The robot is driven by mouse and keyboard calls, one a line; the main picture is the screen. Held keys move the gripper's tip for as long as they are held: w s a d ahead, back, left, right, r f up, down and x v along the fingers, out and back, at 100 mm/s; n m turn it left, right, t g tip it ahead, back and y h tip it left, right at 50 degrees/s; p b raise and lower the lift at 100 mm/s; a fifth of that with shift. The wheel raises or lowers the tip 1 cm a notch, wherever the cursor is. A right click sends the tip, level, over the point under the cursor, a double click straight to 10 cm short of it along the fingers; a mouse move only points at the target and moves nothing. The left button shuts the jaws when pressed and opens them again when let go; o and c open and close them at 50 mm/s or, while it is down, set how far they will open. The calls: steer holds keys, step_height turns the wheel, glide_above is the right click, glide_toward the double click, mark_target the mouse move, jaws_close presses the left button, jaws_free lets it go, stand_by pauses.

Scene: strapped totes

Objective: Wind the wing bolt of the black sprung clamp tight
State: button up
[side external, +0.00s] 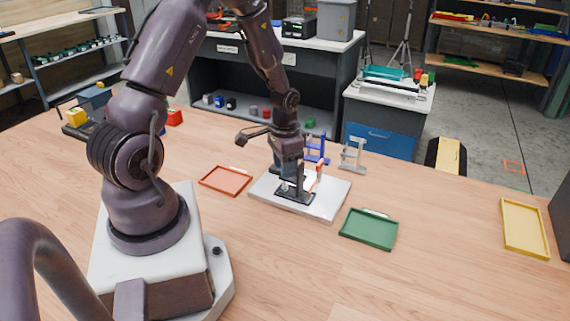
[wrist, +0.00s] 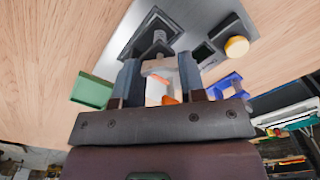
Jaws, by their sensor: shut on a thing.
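The black sprung clamp (side external: 297,198) stands on a pale metal plate (side external: 328,198) on the bench, with an orange-red part upright at its right. In the wrist view its dark base (wrist: 136,47) and a coiled spring (wrist: 158,42) show beyond the fingers. My gripper (side external: 287,180) is over the clamp, pointing down. In the wrist view my gripper (wrist: 160,82) has its fingers on either side of a pale grey piece (wrist: 160,66), apparently the wing bolt, and is shut on it. An orange tip shows between the fingers. The bolt's thread and seating are hidden.
A blue clamp (side external: 317,150) and a grey clamp (side external: 353,157) stand behind the plate. A red tray (side external: 226,192) lies left, a green tray (side external: 369,240) right, and a yellow tray (side external: 505,228) far right. The front bench is clear.

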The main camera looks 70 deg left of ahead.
steer(key=shift+m, duration=1.9)
steer(key=o, duration=0.9)
steer(key=shift+o, duration=0.2)
step_height(320, 180, up, 13)
